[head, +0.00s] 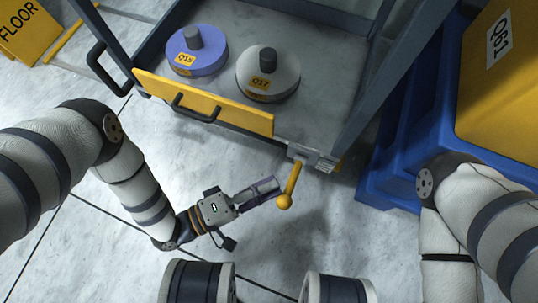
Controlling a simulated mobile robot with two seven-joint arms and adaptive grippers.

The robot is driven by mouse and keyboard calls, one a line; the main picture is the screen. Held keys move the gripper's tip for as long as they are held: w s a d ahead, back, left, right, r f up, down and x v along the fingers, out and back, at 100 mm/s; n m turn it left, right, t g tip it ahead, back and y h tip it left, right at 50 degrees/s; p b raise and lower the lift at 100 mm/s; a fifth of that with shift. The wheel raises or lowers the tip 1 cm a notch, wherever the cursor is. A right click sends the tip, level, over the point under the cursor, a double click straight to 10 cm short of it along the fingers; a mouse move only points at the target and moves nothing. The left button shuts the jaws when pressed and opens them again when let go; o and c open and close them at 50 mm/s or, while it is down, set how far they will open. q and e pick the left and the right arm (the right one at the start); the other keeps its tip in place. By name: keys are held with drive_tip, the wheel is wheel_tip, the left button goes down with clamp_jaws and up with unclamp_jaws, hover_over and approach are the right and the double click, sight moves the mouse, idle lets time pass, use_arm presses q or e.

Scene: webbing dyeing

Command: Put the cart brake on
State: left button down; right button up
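The cart (330,75) stands ahead with a grey deck and dark blue-grey frame. Its brake lever (291,185) is a yellow rod with a ball end. It hangs from a grey bracket (312,158) at the cart's near right corner, pointing down and slightly left in the picture. My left gripper (272,188) is just left of the lever, with its fingers pointing at it. The fingers look shut with nothing between them. I cannot tell whether the tips touch the lever. My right arm (445,195) shows at the right, but its gripper is out of view.
A blue roll (205,58) and a grey roll (283,75) lie on the deck. A blue pallet (395,165) bearing a yellow bin stands close right.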

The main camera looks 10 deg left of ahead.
use_arm(q)
drive_tip(key=shift+s+f+b, duration=0.5)
drive_tip(key=shift+s+f, duration=0.05)
drive_tip(key=shift+f, duration=0.15)
use_arm(e)
drive_tip(key=shift+s+a+f, duration=0.1)
drive_tip(key=shift+s+f, duration=0.05)
drive_tip(key=shift+f, duration=0.25)
